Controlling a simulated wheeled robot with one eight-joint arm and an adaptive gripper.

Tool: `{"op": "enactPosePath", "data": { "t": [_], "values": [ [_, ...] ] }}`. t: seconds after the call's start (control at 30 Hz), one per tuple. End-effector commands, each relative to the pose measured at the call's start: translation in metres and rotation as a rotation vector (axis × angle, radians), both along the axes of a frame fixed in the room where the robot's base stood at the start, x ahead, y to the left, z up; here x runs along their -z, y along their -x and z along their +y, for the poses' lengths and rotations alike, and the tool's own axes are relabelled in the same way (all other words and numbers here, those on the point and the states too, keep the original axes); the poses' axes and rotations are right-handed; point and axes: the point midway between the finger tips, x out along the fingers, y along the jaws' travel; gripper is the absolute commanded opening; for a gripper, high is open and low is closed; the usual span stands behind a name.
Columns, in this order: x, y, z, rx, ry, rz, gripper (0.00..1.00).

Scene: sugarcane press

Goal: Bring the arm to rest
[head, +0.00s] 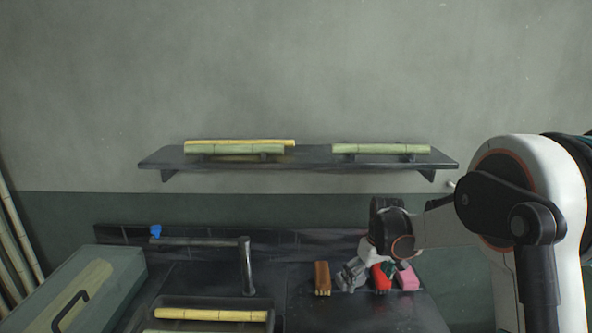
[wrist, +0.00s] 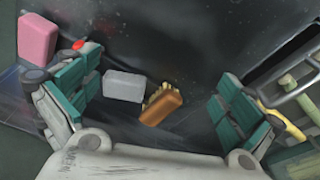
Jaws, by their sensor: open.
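My gripper (wrist: 157,85) is open in the wrist view, with teal pads on its two fingers and nothing held between them. In the head view my arm reaches in from the right, and the gripper end hangs low over the right part of the dark counter (head: 370,316). Its fingers are hard to make out there among small items. The wrist view shows a pale grey block (wrist: 125,87) and an orange-brown block (wrist: 162,106) on the surface below, framed between the fingers.
A pink block (head: 407,278) and a red item (head: 381,278) are close to the gripper. A wall shelf (head: 316,160) carries cane pieces (head: 235,149) above. A green box (head: 85,285) is at the left. The wall above the shelf is bare.

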Motion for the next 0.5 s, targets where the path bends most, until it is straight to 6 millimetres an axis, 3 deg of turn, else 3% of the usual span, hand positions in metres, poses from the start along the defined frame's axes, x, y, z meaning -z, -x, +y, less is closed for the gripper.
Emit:
{"op": "enactPosePath", "data": {
  "t": [0.33,0.5],
  "values": [
    [-0.038,0.026,0.001,0.036,0.001,-0.04,1.0],
    [-0.066,0.049,0.003,0.065,0.0,-0.073,1.0]
  ]
}}
